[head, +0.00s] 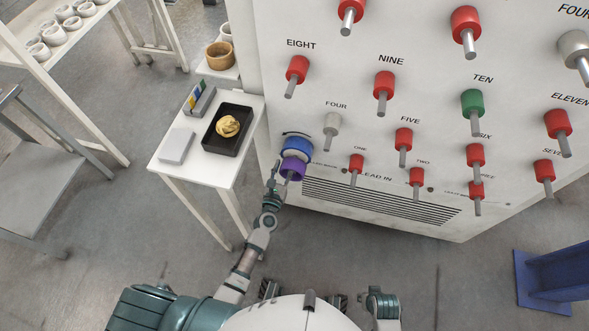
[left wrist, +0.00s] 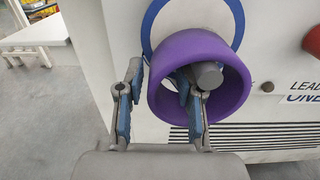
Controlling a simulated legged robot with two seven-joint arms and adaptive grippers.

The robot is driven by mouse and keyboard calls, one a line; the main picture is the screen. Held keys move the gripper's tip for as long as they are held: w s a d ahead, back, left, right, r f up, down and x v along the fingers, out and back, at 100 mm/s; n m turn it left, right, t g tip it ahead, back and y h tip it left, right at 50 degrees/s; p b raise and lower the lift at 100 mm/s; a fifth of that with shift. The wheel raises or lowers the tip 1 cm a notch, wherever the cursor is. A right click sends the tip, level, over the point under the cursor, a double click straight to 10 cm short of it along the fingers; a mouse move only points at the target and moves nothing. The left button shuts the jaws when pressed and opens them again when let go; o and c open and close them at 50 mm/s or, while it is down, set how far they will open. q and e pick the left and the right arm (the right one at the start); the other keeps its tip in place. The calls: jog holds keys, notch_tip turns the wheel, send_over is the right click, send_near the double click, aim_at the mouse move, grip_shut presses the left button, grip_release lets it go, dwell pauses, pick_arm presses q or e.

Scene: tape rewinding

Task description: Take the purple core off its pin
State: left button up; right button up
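The purple core (head: 292,169) is a short ring around a grey pin low on the left of the white machine front. In the left wrist view the purple core (left wrist: 239,92) faces me, with the grey pin end (left wrist: 206,75) inside it. My left gripper (left wrist: 160,95) is at the core's near end, its fingers spread apart. One finger is outside the core's left wall; the other reaches into its opening beside the pin. A gap shows between the outer finger and the wall. My left gripper (head: 279,177) also shows in the head view. My right gripper is not in view.
A blue ring (head: 297,147) sits behind the purple core against the machine. Several red cores, a green core (head: 472,104) and pale ones sit on other pins. A white side table (head: 200,171) with a black tray (head: 214,144) stands left. A blue stand (head: 543,282) is at right.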

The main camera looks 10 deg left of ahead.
pick_arm(q)
jog(key=shift+w, duration=0.35)
jog(key=shift+a, duration=0.4)
jog(key=shift+c, duration=0.7)
jog(key=shift+a, duration=0.25)
grip_shut()
jog(key=shift+d, duration=0.5)
jog(key=shift+d+r, duration=0.1)
jog(key=shift+r, duration=0.25)
jog(key=r, duration=0.1)
jog(key=r+p, duration=0.1)
jog(key=s+a+p, duration=0.1)
jog(key=shift+r, duration=0.4)
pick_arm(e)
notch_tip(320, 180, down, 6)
pick_arm(q)
jog(key=s+b, duration=0.2)
jog(key=s, duration=1.5)
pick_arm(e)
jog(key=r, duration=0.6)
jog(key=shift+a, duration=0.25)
